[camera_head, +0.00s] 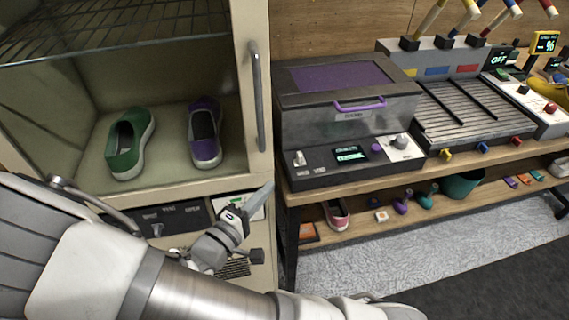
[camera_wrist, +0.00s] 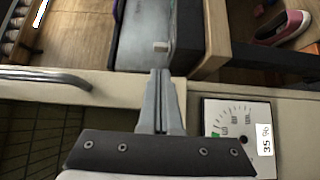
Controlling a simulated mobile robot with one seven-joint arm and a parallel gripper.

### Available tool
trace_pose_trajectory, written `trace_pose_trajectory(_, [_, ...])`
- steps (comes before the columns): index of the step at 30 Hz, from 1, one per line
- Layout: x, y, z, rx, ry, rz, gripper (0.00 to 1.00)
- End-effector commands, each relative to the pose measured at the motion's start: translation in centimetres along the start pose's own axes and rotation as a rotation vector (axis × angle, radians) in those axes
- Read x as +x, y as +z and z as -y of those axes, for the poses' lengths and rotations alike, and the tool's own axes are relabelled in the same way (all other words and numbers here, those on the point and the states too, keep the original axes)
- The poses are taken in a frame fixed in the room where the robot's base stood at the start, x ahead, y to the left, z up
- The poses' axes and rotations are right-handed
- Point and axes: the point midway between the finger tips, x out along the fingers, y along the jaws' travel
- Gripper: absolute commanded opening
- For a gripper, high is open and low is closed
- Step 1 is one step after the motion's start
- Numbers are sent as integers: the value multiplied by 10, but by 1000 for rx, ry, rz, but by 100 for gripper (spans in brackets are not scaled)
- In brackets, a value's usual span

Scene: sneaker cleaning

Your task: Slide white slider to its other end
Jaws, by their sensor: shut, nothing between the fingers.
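A small white slider (camera_head: 299,158) stands upright at the left end of the dark control panel of the purple-lidded machine (camera_head: 345,122). A small white piece on a grey panel in the wrist view (camera_wrist: 160,46) looks like the same slider. My gripper (camera_head: 268,188) is shut and empty, just left of and below the machine's front left corner, beside the cabinet edge. In the wrist view its fingertips (camera_wrist: 160,72) are together and point toward the white piece, with a visible gap. The slider's track is too small to make out.
The open cabinet at left holds a green shoe (camera_head: 127,143) and a purple shoe (camera_head: 205,133); its vertical handle (camera_head: 257,96) stands near my gripper.

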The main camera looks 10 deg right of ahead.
Motion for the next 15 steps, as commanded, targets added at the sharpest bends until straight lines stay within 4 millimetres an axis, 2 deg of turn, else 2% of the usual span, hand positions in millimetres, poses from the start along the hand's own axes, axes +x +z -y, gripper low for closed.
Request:
trace_pose_trajectory(5, [8,-3,1,1,16,-19,0])
trace_pose_trajectory(15, [68,-3,0,0,14,-15,0])
